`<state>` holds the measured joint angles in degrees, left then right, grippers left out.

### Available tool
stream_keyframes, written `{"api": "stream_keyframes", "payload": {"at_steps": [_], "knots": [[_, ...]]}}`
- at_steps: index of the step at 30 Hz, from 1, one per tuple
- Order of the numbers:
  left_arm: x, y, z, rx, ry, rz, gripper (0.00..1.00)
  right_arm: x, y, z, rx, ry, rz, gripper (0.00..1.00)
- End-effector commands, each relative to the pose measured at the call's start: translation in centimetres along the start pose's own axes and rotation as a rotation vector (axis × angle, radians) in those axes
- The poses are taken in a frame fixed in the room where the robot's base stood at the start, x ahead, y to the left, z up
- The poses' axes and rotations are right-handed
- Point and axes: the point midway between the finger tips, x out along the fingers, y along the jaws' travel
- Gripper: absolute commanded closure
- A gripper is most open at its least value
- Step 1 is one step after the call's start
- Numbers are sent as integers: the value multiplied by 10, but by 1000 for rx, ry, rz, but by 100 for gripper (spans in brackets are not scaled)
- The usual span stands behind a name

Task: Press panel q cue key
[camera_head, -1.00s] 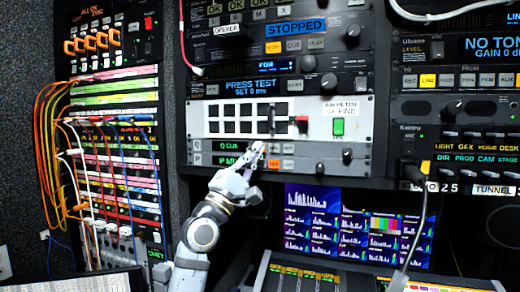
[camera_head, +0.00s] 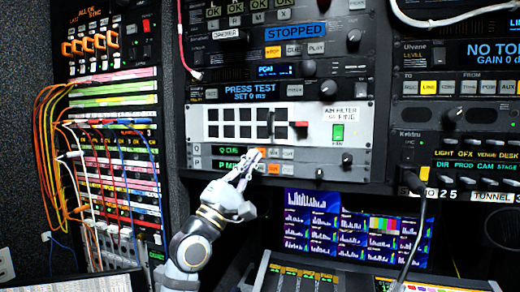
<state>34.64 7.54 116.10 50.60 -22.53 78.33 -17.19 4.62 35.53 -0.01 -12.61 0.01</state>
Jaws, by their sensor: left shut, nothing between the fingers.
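The Q panel (camera_head: 230,150) is a thin grey strip with a green "Q CUE" display, under the white panel with dark square windows. A row of small keys (camera_head: 287,154) sits to the right of its display. My left gripper (camera_head: 255,156) is shut and empty, pointing up and right at the left end of this key row. Its fingertips overlap the leftmost keys and partly hide them. I cannot tell whether they touch a key. A similar P panel (camera_head: 228,164) with an orange-lit key (camera_head: 274,168) is just below. My right gripper is not in view.
Monitors (camera_head: 350,228) and a console (camera_head: 318,280) are below right.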

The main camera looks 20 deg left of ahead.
Motion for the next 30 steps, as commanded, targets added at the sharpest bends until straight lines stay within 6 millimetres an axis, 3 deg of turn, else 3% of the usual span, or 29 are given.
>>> {"api": "stream_keyframes", "payload": {"at_steps": [9, 30], "knots": [[-18, 16, 15, 0, 0, -2, 100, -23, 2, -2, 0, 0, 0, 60], [-21, 16, 16, -1, -1, 0, 100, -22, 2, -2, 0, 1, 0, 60]]}}
